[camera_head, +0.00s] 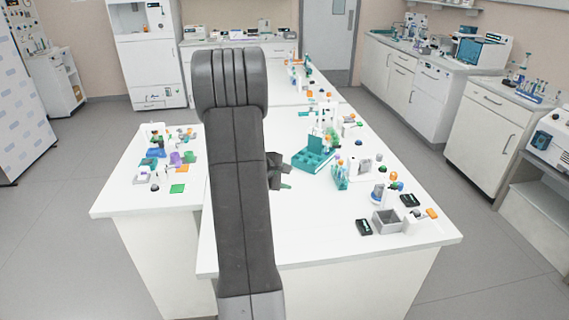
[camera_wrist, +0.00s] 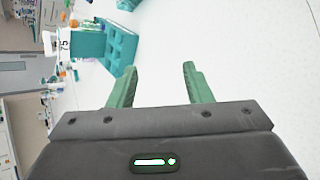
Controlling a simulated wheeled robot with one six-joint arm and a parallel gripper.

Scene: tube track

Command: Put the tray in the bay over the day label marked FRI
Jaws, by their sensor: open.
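A teal compartmented tray (camera_head: 313,160) with an upright teal panel stands on the white bench, right of my arm. It also shows in the wrist view (camera_wrist: 121,48), at the upper left. I cannot make out a FRI label or tell which place is its bay. My gripper (camera_head: 284,183) is mostly hidden behind my arm in the head view, just left of the teal tray. In the wrist view its green fingers (camera_wrist: 159,72) are apart, with only white surface between them. The gripper is empty and clear of the tray.
A tube rack (camera_head: 340,182) stands close right of the teal tray. A grey open box (camera_head: 388,223) and a dark device (camera_head: 363,227) sit at the front right. Small coloured items crowd the left bench (camera_head: 110,203). Bare bench lies in front of the teal tray.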

